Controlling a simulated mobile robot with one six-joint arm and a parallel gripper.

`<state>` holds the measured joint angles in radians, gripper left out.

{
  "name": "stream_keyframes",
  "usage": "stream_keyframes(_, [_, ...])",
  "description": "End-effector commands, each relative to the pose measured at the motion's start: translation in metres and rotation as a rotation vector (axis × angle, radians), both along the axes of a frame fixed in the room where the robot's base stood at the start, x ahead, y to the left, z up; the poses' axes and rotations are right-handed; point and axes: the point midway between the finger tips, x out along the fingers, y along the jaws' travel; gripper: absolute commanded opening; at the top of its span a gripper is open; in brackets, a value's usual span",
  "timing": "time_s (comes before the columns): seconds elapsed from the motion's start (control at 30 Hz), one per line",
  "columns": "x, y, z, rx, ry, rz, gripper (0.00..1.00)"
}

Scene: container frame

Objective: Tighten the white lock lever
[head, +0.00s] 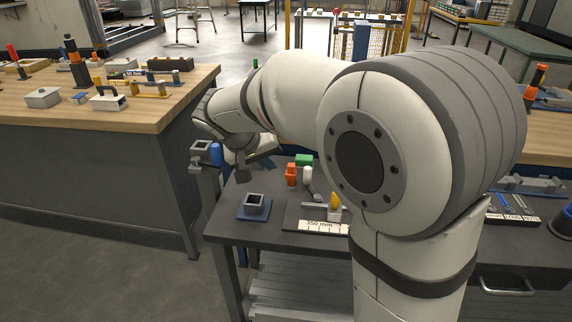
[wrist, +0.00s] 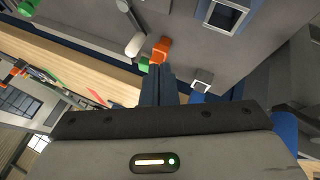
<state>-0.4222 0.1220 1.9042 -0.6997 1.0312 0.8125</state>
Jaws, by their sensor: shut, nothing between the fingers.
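The white lock lever (head: 307,174) stands on the dark workbench, between an orange part (head: 291,174) and my arm. In the wrist view the white lever (wrist: 135,45) shows as a rounded white handle near a grey rod, left of the orange part (wrist: 160,50). My gripper (wrist: 157,70) is shut and empty, its dark fingertips appearing just below the orange part in that view. In the head view my gripper is left of the lever and above the bench, apart from it. The lever's lower end is partly hard to make out.
A green block (head: 303,160) is behind the orange part. A blue-based square socket (head: 254,205) sits at the bench's front left. A plate marked 350 mm (head: 318,226) lies in front of the lever. A post with a square top and blue part (head: 216,154) stands left.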

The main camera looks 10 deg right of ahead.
Motion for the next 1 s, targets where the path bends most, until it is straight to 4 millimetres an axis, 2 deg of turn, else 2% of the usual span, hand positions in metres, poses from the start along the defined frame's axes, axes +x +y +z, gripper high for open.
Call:
stream_keyframes(0.1, [0.011,0.007,-0.004,-0.016,-0.024,-0.006,0.00])
stream_keyframes(0.27, [0.018,0.000,-0.015,-0.017,-0.025,-0.012,0.00])
stream_keyframes(0.7, [0.053,-0.043,-0.084,-0.015,-0.023,-0.014,0.00])
stream_keyframes(0.8, [0.052,-0.060,-0.080,-0.015,-0.026,-0.014,0.00])
stream_keyframes(1.0, [0.053,-0.076,-0.081,-0.013,-0.026,-0.012,0.00])
